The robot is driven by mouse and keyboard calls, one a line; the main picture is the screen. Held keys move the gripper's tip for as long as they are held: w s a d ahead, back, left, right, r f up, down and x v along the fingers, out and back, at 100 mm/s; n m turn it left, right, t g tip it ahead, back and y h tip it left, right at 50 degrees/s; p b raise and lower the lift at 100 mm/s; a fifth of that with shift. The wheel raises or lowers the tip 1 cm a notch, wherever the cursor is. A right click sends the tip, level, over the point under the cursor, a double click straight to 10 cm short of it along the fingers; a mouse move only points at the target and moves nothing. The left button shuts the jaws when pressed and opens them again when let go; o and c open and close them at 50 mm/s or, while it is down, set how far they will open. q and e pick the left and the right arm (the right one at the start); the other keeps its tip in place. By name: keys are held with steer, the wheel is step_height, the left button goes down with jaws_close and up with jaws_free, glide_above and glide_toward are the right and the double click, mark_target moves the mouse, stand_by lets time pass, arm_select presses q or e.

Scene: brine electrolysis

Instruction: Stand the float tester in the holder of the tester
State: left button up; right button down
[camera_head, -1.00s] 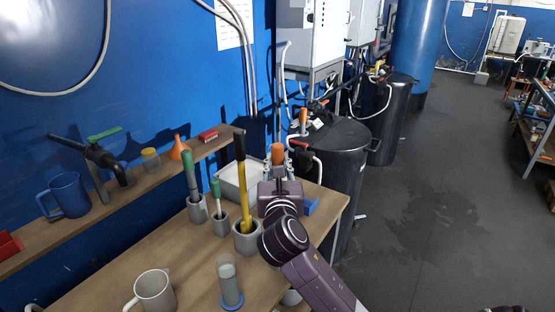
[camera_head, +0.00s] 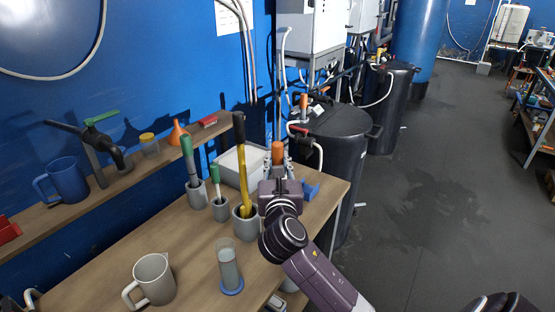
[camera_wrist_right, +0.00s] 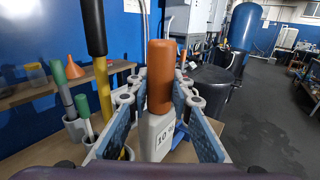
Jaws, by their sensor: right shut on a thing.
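The float tester, which I take to be the orange-topped piece (camera_head: 278,152) with a white, flat body marked "10", is upright in my right gripper (camera_head: 279,180). The wrist view shows the blue fingers on both sides of the tester (camera_wrist_right: 161,75). Its lower end is hidden. The gripper is above the far right part of the bench. A blue piece (camera_head: 311,190) lies just right of the gripper; I cannot tell whether it is the tester's holder. My left gripper is not clearly visible.
Grey pots hold a large green-handled tool (camera_head: 188,158), a small green-handled one (camera_head: 215,176) and a black-and-yellow tool (camera_head: 240,150) close left of the gripper. A white tray (camera_head: 238,170), clear cylinder (camera_head: 229,268) and grey jug (camera_head: 153,280) stand on the bench (camera_head: 190,240).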

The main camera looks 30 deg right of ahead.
steer(key=c, duration=1.7)
jaws_free()
steer(key=shift+o, duration=0.2)
steer(key=shift+f, duration=0.1)
steer(key=shift+s+a, duration=0.2)
steer(key=shift+s, duration=0.05)
steer(key=v, duration=1.1)
steer(key=shift+s, duration=0.25)
